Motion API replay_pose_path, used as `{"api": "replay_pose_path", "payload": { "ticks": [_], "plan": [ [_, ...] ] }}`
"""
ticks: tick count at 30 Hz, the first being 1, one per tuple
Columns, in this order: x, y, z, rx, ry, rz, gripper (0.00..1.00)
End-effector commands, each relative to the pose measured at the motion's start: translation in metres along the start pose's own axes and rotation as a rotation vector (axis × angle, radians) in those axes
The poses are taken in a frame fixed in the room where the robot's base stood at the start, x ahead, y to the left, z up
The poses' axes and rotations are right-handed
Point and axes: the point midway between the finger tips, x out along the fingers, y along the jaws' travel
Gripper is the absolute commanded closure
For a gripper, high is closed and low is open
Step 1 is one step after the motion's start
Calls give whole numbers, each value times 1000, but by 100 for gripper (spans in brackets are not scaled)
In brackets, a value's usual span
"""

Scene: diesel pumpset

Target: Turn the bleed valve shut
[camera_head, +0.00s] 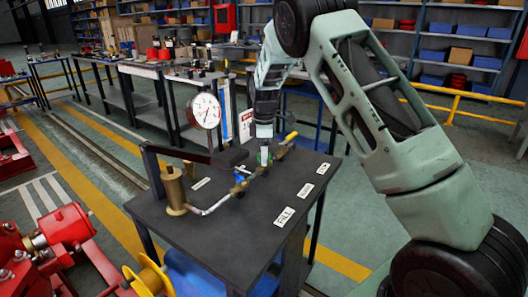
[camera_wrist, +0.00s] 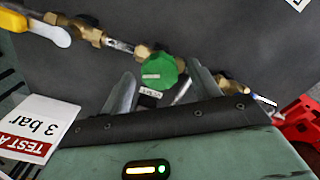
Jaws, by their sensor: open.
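In the wrist view, a round green knob (camera_wrist: 160,70) sits on a brass fitting in a pipe line. It looks like the bleed valve, but the small label beside it is too blurred to read surely. My gripper (camera_wrist: 162,72) is open, with one finger on each side of the knob and visible gaps to it. In the head view, my gripper (camera_head: 264,152) points down over the brass pipework on the dark bench (camera_head: 245,232). The knob is mostly hidden by my gripper there.
A yellow lever (camera_wrist: 48,27) is on the same pipe line, left of the knob. A white sign (camera_wrist: 36,128) reads 3 bar. A brass cylinder (camera_head: 174,190) and a dial gauge (camera_head: 206,111) stand left of my gripper. The bench front with its labels is clear.

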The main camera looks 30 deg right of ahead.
Motion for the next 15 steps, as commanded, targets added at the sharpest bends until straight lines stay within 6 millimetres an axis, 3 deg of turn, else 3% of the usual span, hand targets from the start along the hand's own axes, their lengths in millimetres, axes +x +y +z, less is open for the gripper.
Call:
{"api": "replay_pose_path", "payload": {
  "ticks": [2, 3, 7, 8, 15],
  "plan": [
    [0, 0, 0, 0, 0, 0, 38],
    [0, 0, 0, 0, 0, 0, 44],
    [0, 0, 0, 0, 0, -1, 80],
    [0, 0, 0, 0, 0, -1, 83],
    [-1, 0, 0, 11, 0, -1, 83]
  ]
}}
